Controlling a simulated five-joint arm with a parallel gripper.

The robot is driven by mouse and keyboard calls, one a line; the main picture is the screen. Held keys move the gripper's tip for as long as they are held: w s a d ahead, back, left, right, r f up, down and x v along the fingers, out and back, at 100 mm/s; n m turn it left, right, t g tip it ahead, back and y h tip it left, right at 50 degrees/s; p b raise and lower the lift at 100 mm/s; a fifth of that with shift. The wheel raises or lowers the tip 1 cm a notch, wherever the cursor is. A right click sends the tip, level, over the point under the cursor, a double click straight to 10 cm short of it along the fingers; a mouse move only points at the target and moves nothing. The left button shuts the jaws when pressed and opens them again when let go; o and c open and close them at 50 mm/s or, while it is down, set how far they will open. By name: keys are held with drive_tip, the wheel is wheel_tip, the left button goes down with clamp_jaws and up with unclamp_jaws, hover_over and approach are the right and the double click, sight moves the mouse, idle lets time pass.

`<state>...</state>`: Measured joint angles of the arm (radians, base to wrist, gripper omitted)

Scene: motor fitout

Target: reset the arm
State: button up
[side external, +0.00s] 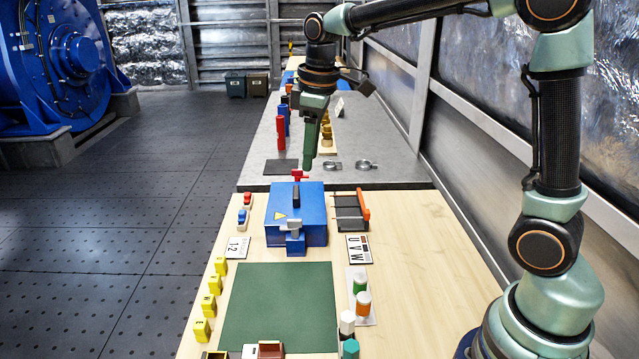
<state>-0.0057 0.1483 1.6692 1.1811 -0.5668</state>
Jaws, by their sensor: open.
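My arm reaches in from the right, and my gripper (309,163) hangs pointing down above the far end of the wooden bench. Its green fingers are seen edge-on, and nothing shows held between them. It is above and behind the blue box (312,215), which has a dark handle on top, a yellow warning sign and a grey clamp at its front. A small red part (299,175) shows just below and left of the fingertips. I cannot tell from this angle how far the fingertips are above it.
A green mat (278,305) lies in front, with yellow blocks (209,305) on its left and coloured cylinders (362,302) on its right. A rack with an orange bar (364,205) stands right of the box. Red and blue cylinders (281,132) stand on the grey bench behind.

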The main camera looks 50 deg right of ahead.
drive_tip(key=s+m+t, duration=0.4)
drive_tip(key=s+m, duration=0.2)
drive_tip(key=s, duration=0.8)
drive_tip(key=shift+s+f+m, duration=0.2)
drive_tip(key=shift+s+m, duration=0.1)
